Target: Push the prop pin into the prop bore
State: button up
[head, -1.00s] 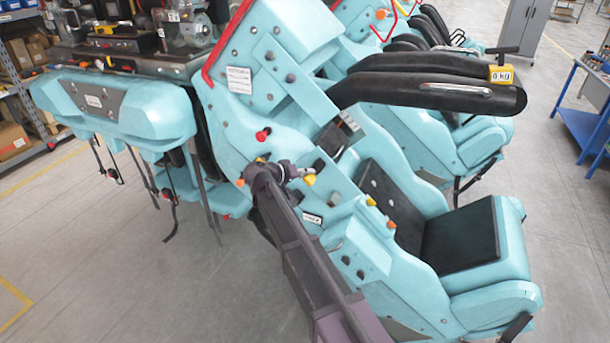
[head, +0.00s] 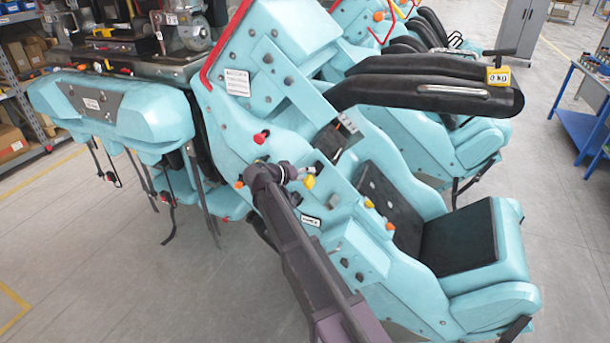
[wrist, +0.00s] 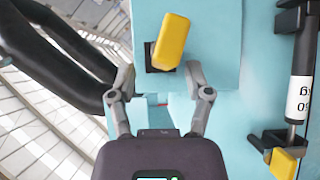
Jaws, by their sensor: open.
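A yellow block-shaped handle (wrist: 172,42), which looks like the prop pin's head, stands on a dark plate on the turquoise seat frame in the wrist view. A yellow piece also shows beside my gripper in the head view (head: 309,182). My gripper (wrist: 160,78) is open and empty. Its two fingers are spread just below the yellow handle in the wrist view, apart from it. In the head view my gripper (head: 296,173) is at the side of the front seat. I cannot make out the prop bore; the pin's shaft is hidden.
A black restraint bar (head: 425,82) with a yellow "0 kg" tag (head: 498,76) rises over the seat. A strut (wrist: 302,75) and a second yellow block (wrist: 284,163) are at the wrist view's right. A red knob (head: 261,137) sits above my wrist.

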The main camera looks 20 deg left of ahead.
jog(key=shift+s, duration=0.2)
jog(key=s, duration=1.1)
jog(key=shift+s+a, duration=0.2)
jog(key=shift+a, duration=0.2)
jog(key=shift+d+f, duration=0.1)
dwell(0.7)
jog(key=d+f+m+g+b, duration=0.1)
jog(key=d+f+g+b, duration=0.3)
jog(key=d, duration=0.8)
jog(key=d+f+m+g, duration=0.15)
jog(key=d+f, duration=0.45)
jog(key=d, duration=0.6)
jog(key=s+d+f+m+g+y+b, duration=0.1)
jog(key=s+d+f+g+y+b, duration=0.1)
jog(key=d, duration=0.8)
jog(key=s+d+f+m+g+y+b, duration=0.1)
jog(key=s+d+f+g+y+b, duration=0.1)
jog(key=s+d+f+y, duration=0.3)
jog(key=s+d+f+g, duration=0.1)
jog(key=s+d+f, duration=0.1)
jog(key=s+d, duration=0.2)
jog(key=shift+d+f+g, duration=0.15)
jog(key=shift+d+g, duration=0.2)
jog(key=shift+d, duration=0.65)
